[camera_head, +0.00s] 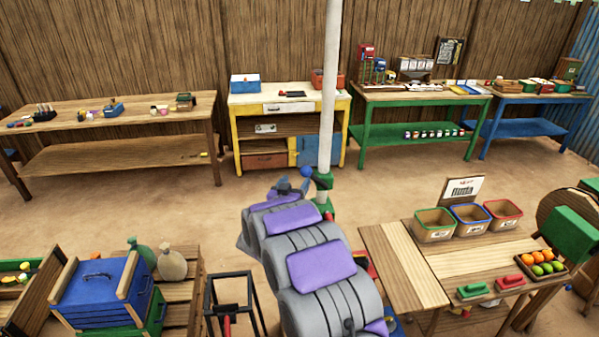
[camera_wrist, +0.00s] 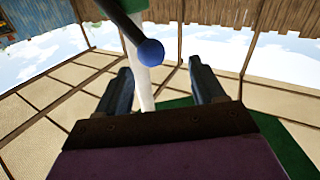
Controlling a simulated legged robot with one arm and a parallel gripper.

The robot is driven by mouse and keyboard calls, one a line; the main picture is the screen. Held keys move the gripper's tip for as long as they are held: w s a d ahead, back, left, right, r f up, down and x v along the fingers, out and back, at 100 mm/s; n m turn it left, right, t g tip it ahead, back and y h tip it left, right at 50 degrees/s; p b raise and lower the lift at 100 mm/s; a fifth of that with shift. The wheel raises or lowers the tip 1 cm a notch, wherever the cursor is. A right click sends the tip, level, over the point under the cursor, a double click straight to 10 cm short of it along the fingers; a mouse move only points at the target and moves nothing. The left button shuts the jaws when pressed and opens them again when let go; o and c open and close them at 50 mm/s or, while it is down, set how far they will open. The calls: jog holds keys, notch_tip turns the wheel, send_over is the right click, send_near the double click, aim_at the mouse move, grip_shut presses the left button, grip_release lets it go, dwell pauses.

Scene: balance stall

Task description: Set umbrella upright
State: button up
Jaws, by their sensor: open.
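The umbrella's white pole (camera_head: 329,90) rises through the middle of the head view, nearly upright with a slight lean; its top is out of frame. A green fitting (camera_head: 323,183) sits low on the pole, with a crank knob, a blue ball (camera_head: 306,171), beside it. My gripper (camera_head: 284,185) is just left of the fitting. In the wrist view my gripper (camera_wrist: 160,70) is open, its dark fingers apart and empty. The blue knob (camera_wrist: 150,52) on a dark rod shows just beyond the fingertips, with the white pole (camera_wrist: 144,85) behind. My arm hides the pole's foot.
A wooden table (camera_head: 400,262) with several bins and fruit stands at right. A blue box (camera_head: 100,285) on a green crate is at lower left. A black frame stand (camera_head: 235,300) is left of my arm. Workbenches line the back wall; the sandy floor (camera_head: 130,205) between is clear.

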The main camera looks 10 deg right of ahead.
aim_at(301, 173)
jog(key=w+d, duration=0.4)
jog(key=d, duration=0.1)
jog(key=shift+w+d, duration=0.15)
jog(key=shift+w, duration=0.45)
jog(key=shift+w+a, duration=0.25)
jog(key=shift+a, duration=0.1)
jog(key=shift+w+a+r, duration=0.1)
jog(key=shift+a, duration=0.55)
jog(key=shift+d, duration=0.55)
jog(key=shift+c, duration=0.4)
jog(key=shift+d, duration=0.5)
jog(key=c, duration=0.3)
jog(key=shift+a, duration=0.5)
jog(key=c, duration=0.6)
grip_shut()
jog(key=shift+d, duration=0.15)
